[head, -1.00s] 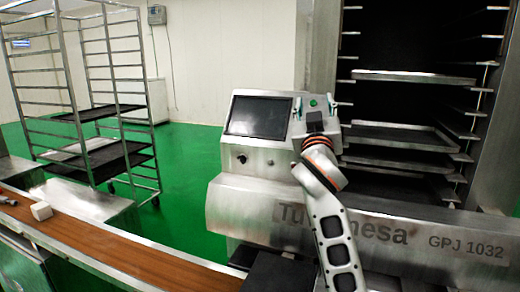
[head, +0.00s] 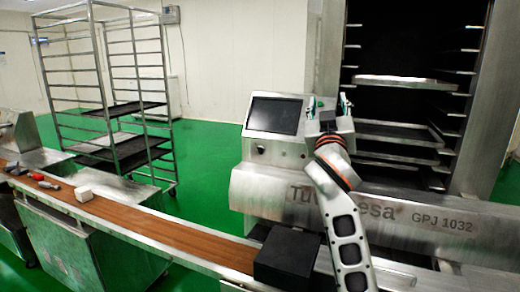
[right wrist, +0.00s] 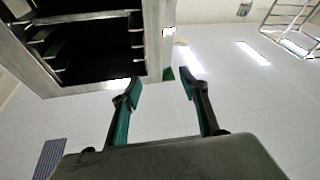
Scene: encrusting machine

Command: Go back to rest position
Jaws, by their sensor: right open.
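My right gripper (head: 328,104) is raised in front of the encrusting machine, its green-tipped fingers pointing up and spread apart. In the right wrist view the right gripper (right wrist: 160,87) is open, with nothing between its fingers; the ceiling and the tray cabinet show beyond them. My right arm rises from the lower right of the head view and hides part of the machine's lettering. The machine's control panel (head: 274,115) is just left of the gripper. My left gripper is in neither view.
A brown conveyor belt (head: 150,224) runs along the front, with a white block (head: 84,193) and small red and dark items (head: 42,181) on it. A black box (head: 287,255) stands near its right end. A tray rack (head: 105,95) stands behind; green floor is clear between.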

